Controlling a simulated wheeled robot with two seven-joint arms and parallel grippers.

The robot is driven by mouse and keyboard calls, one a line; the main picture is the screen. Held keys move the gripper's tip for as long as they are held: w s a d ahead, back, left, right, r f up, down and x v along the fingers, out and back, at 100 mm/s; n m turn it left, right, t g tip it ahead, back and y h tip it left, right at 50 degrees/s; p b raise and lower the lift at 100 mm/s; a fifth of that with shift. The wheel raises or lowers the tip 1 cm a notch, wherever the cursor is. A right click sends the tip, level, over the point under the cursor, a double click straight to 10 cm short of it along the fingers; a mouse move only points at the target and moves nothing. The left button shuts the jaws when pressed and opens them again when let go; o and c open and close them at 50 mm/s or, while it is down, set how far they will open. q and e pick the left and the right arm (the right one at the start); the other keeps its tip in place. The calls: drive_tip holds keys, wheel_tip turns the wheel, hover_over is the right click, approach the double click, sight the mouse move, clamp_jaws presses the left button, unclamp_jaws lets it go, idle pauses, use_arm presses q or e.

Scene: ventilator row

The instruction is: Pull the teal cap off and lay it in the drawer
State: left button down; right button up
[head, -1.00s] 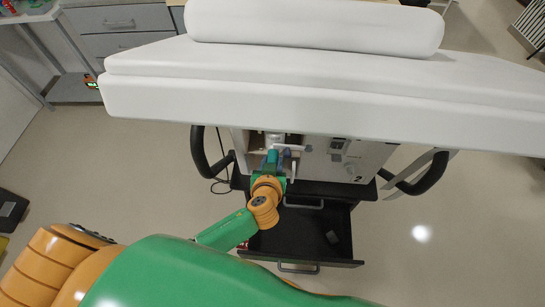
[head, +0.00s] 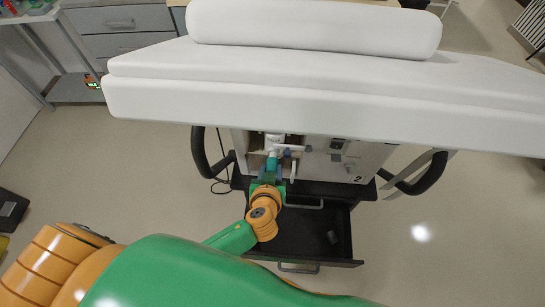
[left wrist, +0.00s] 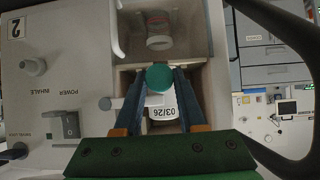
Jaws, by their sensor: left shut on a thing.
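The teal cap (head: 272,161) is between the fingertips of my left gripper (head: 270,172), at the front of the ventilator (head: 350,158). In the left wrist view the cap (left wrist: 159,77) shows as a round teal disc, with the two blue fingers (left wrist: 160,82) closed on its sides. The black drawer (head: 322,262) stands pulled out below the ventilator. My right gripper is not in view.
A white padded bed (head: 300,95) spans above the ventilator. Black handles (head: 425,178) stick out on both sides.

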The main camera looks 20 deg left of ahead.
use_arm(q)
drive_tip(key=shift+s+d, duration=0.2)
drive_tip(key=shift+s, duration=0.7)
drive_tip(key=shift+s+d, duration=0.2)
drive_tip(key=shift+s, duration=0.65)
